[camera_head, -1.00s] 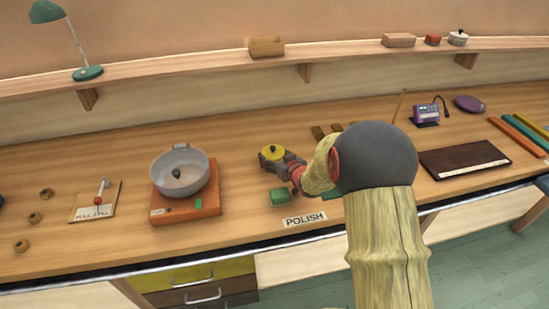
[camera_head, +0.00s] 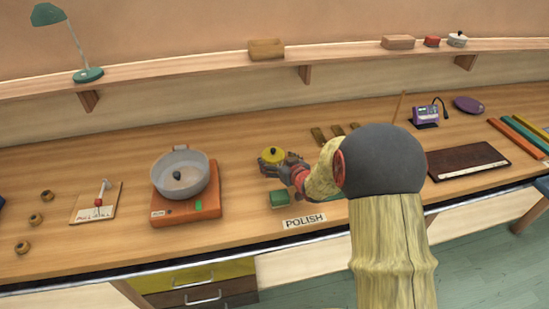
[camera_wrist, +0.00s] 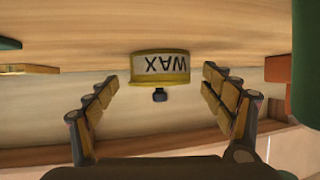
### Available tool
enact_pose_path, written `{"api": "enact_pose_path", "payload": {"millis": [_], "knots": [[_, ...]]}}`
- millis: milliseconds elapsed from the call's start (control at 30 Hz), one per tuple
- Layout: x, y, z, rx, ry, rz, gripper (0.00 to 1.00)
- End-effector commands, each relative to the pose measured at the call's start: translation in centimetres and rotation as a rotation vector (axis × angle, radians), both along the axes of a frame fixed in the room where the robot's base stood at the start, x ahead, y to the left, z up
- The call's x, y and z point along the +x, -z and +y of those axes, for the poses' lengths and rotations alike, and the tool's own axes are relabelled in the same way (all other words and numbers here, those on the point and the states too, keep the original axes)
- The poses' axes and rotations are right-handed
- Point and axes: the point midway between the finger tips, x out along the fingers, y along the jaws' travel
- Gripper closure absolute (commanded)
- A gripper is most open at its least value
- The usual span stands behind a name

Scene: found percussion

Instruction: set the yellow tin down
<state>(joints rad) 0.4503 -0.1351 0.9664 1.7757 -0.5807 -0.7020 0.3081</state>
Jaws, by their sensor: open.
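The yellow tin (camera_head: 272,155) with a dark knob sits upright on the wooden bench, right of the orange burner. In the wrist view the tin (camera_wrist: 160,68) appears upside down, with a "WAX" label facing me and its knob pointing down the picture. My gripper (camera_wrist: 160,88) is open, its two jointed fingers spread to either side of the tin with visible gaps. In the head view my gripper (camera_head: 282,164) reaches in from the right at the tin, and partly hides its lower edge.
The orange burner (camera_head: 186,209) with a grey pan (camera_head: 181,171) stands left. Small brown bars (camera_head: 337,131) lie behind right. Bare bench lies behind the tin.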

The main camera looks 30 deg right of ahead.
Motion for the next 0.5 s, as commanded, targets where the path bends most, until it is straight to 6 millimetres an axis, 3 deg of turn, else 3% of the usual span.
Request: {"api": "enact_pose_path", "payload": {"millis": [300,500], "knots": [[-6.1,-2.9,0.3,-0.001,0.002,-0.001,0.18],[-8.4,-3.7,0.4,0.000,0.001,0.000,0.18]]}}
